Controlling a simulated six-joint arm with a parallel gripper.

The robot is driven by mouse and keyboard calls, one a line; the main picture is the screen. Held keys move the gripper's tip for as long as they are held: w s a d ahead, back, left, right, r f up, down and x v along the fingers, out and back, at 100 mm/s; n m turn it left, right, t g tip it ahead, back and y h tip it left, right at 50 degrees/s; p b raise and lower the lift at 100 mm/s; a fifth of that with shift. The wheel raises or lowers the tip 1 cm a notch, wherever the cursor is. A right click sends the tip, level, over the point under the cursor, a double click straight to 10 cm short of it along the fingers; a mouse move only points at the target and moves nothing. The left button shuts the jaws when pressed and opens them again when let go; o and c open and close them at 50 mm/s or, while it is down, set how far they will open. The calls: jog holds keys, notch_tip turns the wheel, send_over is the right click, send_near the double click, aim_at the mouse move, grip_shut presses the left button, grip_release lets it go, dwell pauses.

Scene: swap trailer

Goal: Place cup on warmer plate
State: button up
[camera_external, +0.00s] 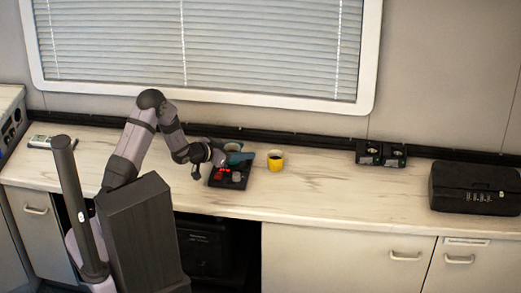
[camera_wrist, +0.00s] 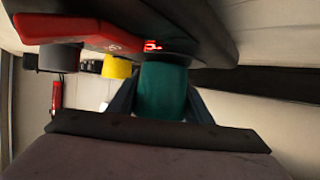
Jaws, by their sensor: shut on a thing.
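A teal cup (camera_wrist: 163,92) is between the two dark fingers of my gripper (camera_wrist: 160,103) in the wrist view, and the gripper is shut on it. In the external view the cup (camera_external: 239,158) shows just right of my gripper (camera_external: 221,160), partly hidden. The black warmer (camera_external: 228,176), with a lit red display, lies on the counter just below them in that picture. In the wrist view the dark warmer (camera_wrist: 205,25) and its red display are right at the cup's far end. I cannot tell whether the cup touches the plate.
A yellow mug (camera_external: 276,161) stands close right of the warmer and also shows in the wrist view (camera_wrist: 117,67). A black two-part device (camera_external: 381,153) and a black case (camera_external: 475,188) are farther right. The counter (camera_external: 320,185) between is clear.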

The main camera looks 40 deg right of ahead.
jog(key=shift+f, duration=0.15)
jog(key=o, duration=1.1)
jog(key=shift+a+r, duration=0.1)
jog(key=shift+r, duration=0.1)
jog(key=v, duration=1.1)
jog(key=shift+a+r+b, duration=0.1)
jog(key=shift+a+b, duration=0.2)
jog(key=shift+a, duration=0.1)
jog(key=shift+w, duration=0.1)
